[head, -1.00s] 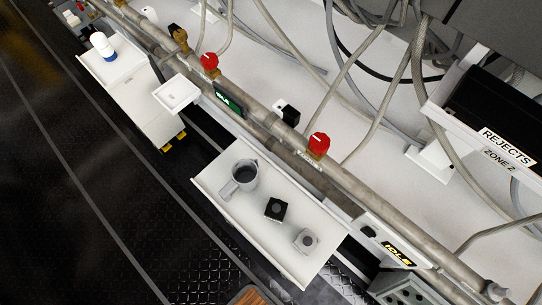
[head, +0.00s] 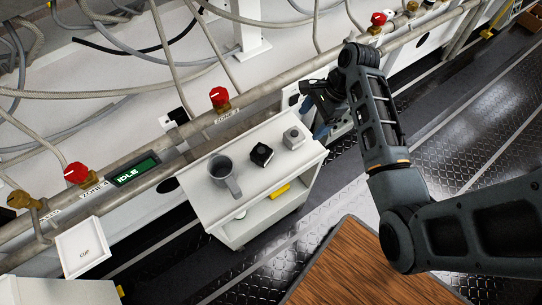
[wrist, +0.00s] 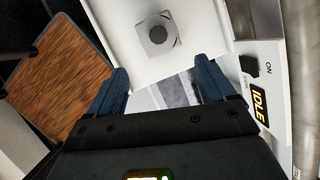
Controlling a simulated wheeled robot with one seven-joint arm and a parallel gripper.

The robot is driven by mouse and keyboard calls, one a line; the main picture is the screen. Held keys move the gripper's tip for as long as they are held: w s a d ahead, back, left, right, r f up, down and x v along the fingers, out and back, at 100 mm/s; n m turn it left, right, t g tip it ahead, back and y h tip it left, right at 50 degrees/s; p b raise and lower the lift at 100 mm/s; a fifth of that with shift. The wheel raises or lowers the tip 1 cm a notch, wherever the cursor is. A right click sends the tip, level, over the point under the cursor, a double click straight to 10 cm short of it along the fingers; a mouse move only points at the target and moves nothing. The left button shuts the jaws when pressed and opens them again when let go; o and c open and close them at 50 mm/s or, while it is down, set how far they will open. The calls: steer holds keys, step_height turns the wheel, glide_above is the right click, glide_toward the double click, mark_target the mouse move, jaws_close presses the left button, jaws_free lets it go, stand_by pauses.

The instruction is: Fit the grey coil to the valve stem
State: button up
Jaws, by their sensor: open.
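The grey coil (head: 293,138) is a small block with a round hole in its top. It stands near the right end of the white cart top (head: 282,171). It also shows in the wrist view (wrist: 157,36), ahead of the fingertips and apart from them. My gripper (head: 322,128) is beside the right end of the cart in the head view. In the wrist view its two blue fingers (wrist: 160,69) are spread, with nothing between them. I cannot tell for sure which fitting is the valve stem; a brass fitting without a red cap (head: 24,199) is at the far left.
A black block (head: 261,154) and a grey mug (head: 223,175) stand on the cart beside the coil. Red-capped valves (head: 219,97) and a display reading IDLE (head: 134,173) line the pipe. A white tray marked CUP (head: 83,247) is at lower left. A wooden top (head: 365,268) is in front.

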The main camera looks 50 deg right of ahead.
mark_target(295, 134)
steer(key=shift+w+a+f+y, duration=0.15)
steer(key=shift+w+a+f, duration=0.25)
steer(key=shift+a, duration=0.25)
steer(key=shift+w+a+f+y, duration=0.15)
steer(key=shift+w+a+f, duration=0.2)
steer(key=shift+a, duration=0.25)
steer(key=shift+x, duration=2.55)
steer(key=shift+w, duration=0.15)
steer(key=c, duration=1.2)
